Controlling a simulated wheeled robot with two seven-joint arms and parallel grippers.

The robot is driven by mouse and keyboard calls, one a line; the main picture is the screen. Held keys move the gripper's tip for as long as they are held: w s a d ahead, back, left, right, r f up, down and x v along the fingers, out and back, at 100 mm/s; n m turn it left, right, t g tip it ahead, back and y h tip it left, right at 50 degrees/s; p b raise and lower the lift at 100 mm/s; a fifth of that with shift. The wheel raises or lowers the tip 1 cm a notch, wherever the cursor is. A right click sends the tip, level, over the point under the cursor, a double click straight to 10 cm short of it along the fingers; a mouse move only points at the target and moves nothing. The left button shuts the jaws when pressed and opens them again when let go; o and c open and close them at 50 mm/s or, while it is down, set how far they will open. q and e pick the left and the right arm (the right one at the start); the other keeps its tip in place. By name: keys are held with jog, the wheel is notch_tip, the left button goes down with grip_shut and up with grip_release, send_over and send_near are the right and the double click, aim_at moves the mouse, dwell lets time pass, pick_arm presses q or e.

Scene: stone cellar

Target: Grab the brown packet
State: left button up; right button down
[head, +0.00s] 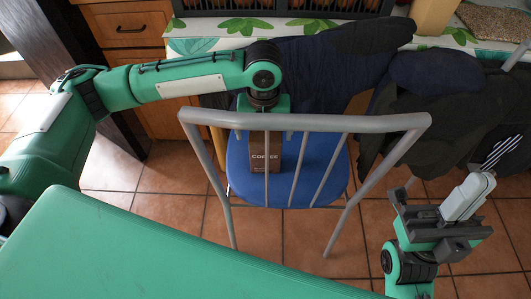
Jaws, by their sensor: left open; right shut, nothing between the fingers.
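The brown packet (260,158), with pale lettering that reads like COFFEE, stands upright on the blue seat of a chair (325,165). It shows between the grey bars of the chair's backrest. My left gripper (264,106) points down just above the packet, beyond the top rail. My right gripper (468,196) is shut and empty, low at the right, well away from the packet.
The chair's grey top rail (340,122) and upright bars stand between me and the packet. Dark cloth (335,60) hangs beyond the chair over a leaf-patterned surface (205,27). Wooden drawers (128,28) are at the upper left. Tiled floor (175,215) lies clear left of the chair.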

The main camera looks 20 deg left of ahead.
aim_at(265, 152)
pick_arm(q)
notch_tip(265, 152, down, 5)
jog(key=shift+w+d+b, duration=0.15)
jog(key=shift+b, duration=1.05)
jog(key=shift+c, duration=0.4)
jog(key=c, duration=1.1)
